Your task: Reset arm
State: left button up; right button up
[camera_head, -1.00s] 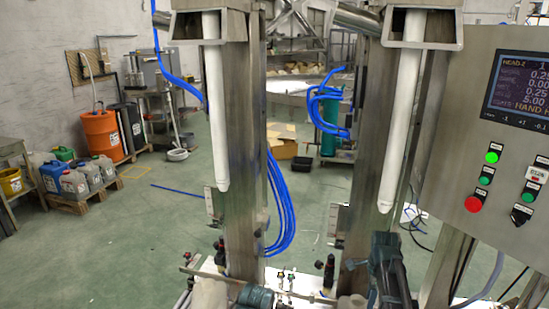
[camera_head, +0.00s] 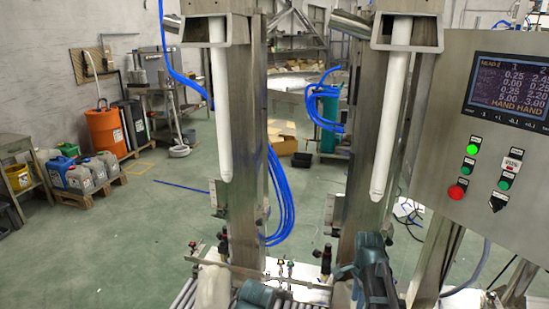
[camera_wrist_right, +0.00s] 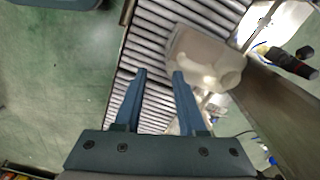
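My right gripper (camera_wrist_right: 158,78) is open in the right wrist view, with two blue-grey fingers apart and nothing between them. Beyond and right of the fingertips is a pale translucent jug (camera_wrist_right: 203,55) on the roller conveyor (camera_wrist_right: 150,50). The jug also shows at the bottom of the head view (camera_head: 213,286). A dark teal arm of mine (camera_head: 370,272) stands at the lower middle right of the head view. Another teal part (camera_head: 258,293) sits beside the jug; I cannot tell which arm it belongs to. I cannot make out my left gripper's fingers.
Two white filling tubes (camera_head: 221,110) (camera_head: 386,130) hang before steel columns. A control panel (camera_head: 500,150) with screen and buttons stands at right. An orange drum (camera_head: 104,130) and jugs on a pallet (camera_head: 125,181) stand at left. Green floor (camera_head: 120,240) is clear at left.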

jog(key=s+a+r+n+p, duration=0.4)
jog(key=s+a+n, duration=0.4)
jog(key=a+n, duration=0.1)
jog(key=s+a+r+n+h+p, duration=0.1)
jog(key=s+a+r+n+p, duration=0.4)
jog(key=s+a+n, duration=0.3)
jog(key=a+n, duration=0.2)
jog(key=n, duration=0.2)
jog(key=shift+r, duration=0.3)
